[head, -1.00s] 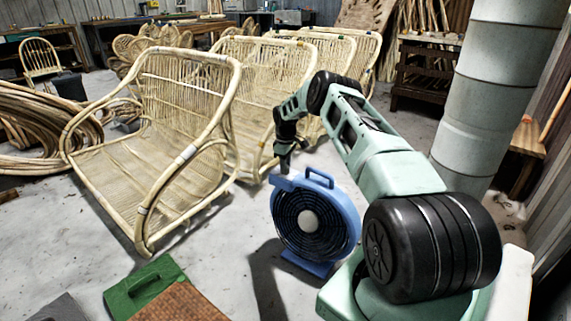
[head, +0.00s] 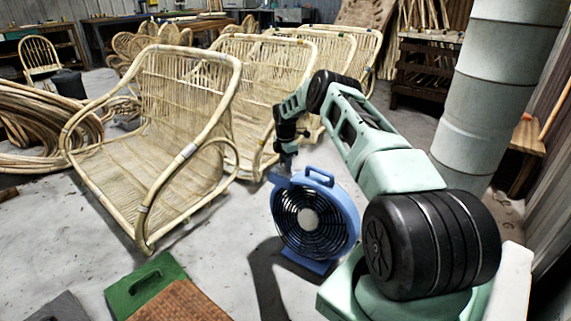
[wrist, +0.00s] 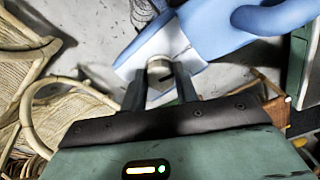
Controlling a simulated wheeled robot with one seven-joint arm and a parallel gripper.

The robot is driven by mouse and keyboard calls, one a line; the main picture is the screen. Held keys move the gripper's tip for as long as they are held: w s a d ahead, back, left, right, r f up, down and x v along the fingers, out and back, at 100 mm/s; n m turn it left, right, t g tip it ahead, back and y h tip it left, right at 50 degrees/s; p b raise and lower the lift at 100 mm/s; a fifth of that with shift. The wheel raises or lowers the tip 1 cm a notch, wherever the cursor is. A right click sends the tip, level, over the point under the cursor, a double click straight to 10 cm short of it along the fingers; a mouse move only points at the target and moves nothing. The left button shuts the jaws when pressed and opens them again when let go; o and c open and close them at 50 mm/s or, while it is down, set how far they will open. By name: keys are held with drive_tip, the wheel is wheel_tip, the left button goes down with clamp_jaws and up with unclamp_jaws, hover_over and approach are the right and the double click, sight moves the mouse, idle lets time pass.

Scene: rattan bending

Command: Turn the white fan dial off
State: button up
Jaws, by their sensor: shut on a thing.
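The fan (head: 329,208) is blue with a dark round grille and a pale hub, and stands upright on the floor in the head view. A blue arm with the control panel sticks out at its upper left. In the wrist view the white panel (wrist: 133,66) carries a small pale round dial (wrist: 158,66) with a dark slot or mark. My gripper (wrist: 160,84) has one finger on each side of the dial and is shut on it. In the head view my gripper (head: 285,165) points down onto the fan's upper left; the dial is hidden there.
Rattan chairs (head: 175,110) stand left of and behind the fan. A green case (head: 147,285) and a brown brick-patterned block (head: 180,303) lie at the front left. A thick grey duct (head: 500,90) rises at the right. Floor left of the fan is clear.

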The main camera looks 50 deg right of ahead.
drive_tip(key=shift+n, duration=1.1)
drive_tip(key=o, duration=1)
wheel_tip(320, 180, up, 18)
drive_tip(key=p, duration=0.4)
drive_tip(key=shift+f, duration=0.25)
